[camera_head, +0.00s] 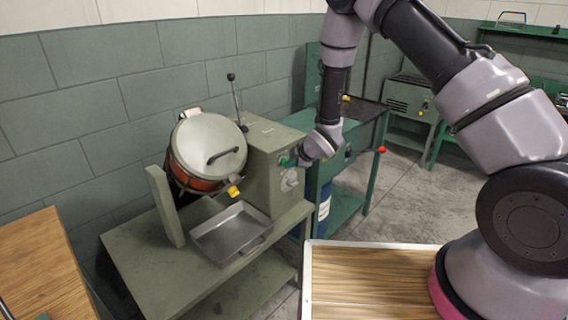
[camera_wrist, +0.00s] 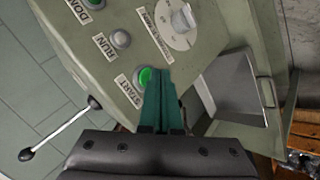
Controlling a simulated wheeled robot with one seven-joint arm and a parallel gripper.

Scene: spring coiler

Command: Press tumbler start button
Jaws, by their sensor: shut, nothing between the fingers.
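The tumbler (camera_head: 208,150) is a grey-lidded drum with a reddish band, tilted beside a grey-green control box (camera_head: 262,140). The green START button (camera_wrist: 145,76) is on the box's panel, with its label beside it; a green spot of it shows in the head view (camera_head: 284,161). My gripper (camera_wrist: 160,72) is shut and empty, its teal fingers together. Its fingertips are right at the button's edge in the wrist view and overlap part of it. I cannot tell whether they touch it. In the head view my gripper (camera_head: 297,156) is at the panel face.
The panel also has an unlit RUN lamp (camera_wrist: 121,39), a green DONE lamp (camera_wrist: 94,3) and a pale dial (camera_wrist: 182,20). A wood-topped surface (camera_head: 370,285) is in front.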

